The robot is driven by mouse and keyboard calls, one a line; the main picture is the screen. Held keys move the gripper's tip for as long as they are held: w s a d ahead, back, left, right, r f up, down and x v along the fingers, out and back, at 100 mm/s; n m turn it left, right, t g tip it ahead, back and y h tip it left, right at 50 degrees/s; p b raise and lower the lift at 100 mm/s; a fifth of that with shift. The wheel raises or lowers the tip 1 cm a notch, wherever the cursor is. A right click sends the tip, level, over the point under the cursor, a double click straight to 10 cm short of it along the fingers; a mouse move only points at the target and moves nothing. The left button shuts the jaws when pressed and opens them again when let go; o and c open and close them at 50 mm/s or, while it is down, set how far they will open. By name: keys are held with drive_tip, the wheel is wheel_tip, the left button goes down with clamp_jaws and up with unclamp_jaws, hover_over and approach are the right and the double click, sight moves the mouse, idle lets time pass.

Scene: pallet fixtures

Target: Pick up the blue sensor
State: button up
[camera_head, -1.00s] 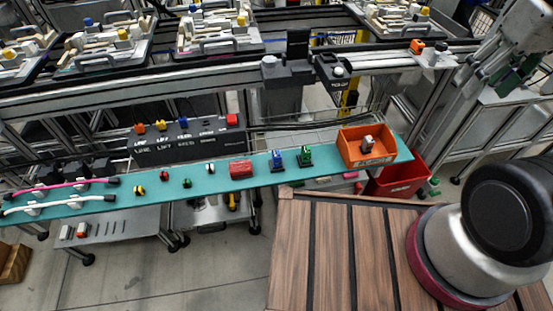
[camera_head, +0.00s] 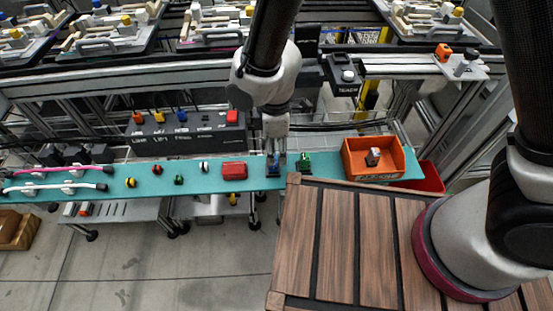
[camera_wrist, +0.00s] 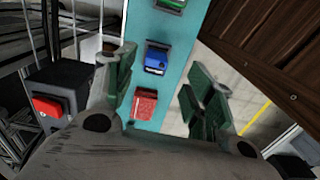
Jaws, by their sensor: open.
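The blue sensor (camera_head: 273,165) stands on the teal shelf (camera_head: 215,175), between a red box and a green sensor. It also shows in the wrist view (camera_wrist: 157,57), lying ahead of the fingers with nothing touching it there. My gripper (camera_head: 276,150) is directly above the blue sensor in the head view and partly overlaps it. The exact height gap to the sensor cannot be told.
The red box (camera_head: 234,170) is left of the sensor and the green sensor (camera_head: 304,163) close on its right. An orange bin (camera_head: 400,163) is farther right. A dark button panel (camera_head: 180,142) stands behind the shelf, and a wooden pallet (camera_head: 335,235) lies in front.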

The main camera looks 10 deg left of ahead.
drive_tip(key=shift+a+f, duration=0.2)
drive_tip(key=shift+f, duration=0.05)
drive_tip(key=f, duration=0.7)
drive_tip(key=shift+w+a+f, duration=0.1)
drive_tip(key=shift+a+f, duration=0.05)
drive_tip(key=shift+a, duration=0.15)
drive_tip(key=shift+c, duration=0.4)
drive_tip(key=c, duration=1)
